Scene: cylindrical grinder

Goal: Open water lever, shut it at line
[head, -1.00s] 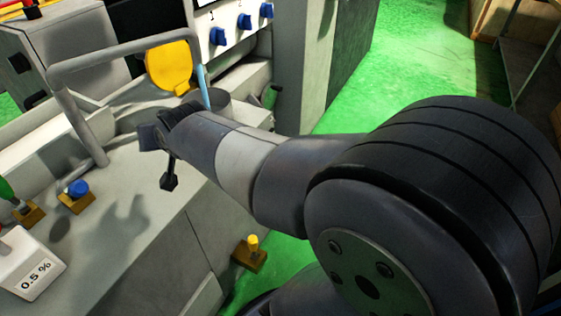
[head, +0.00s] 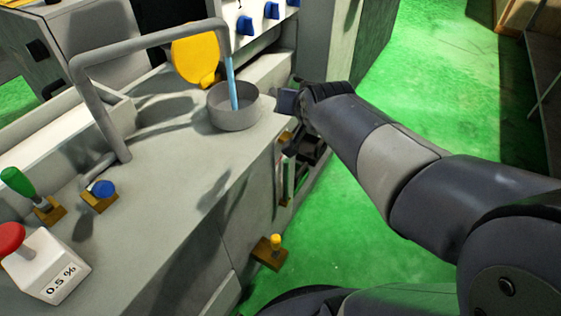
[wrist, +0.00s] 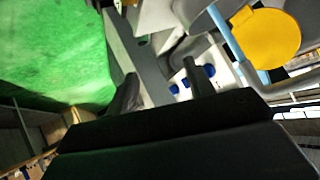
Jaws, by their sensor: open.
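A grey pipe (head: 150,45) arches over the counter, and a light-blue stream (head: 232,85) runs from its end into a grey round cup (head: 233,118). A green-handled lever (head: 18,182) and a blue knob (head: 103,188) sit on brass blocks at the left. A yellow knob (head: 276,242) is low on the machine's front. I cannot tell which one is the water lever. My gripper (head: 287,112) is right of the cup, by the machine's right edge, partly hidden by its own wrist. In the wrist view my gripper (wrist: 160,85) has its fingers apart with nothing between them.
A white box with a red button (head: 45,270) marked 0.5 % stands front left. A yellow disc (head: 196,52) is behind the cup. A narrow panel (head: 288,180) is on the machine's side, below my gripper. Green floor (head: 400,80) lies clear to the right.

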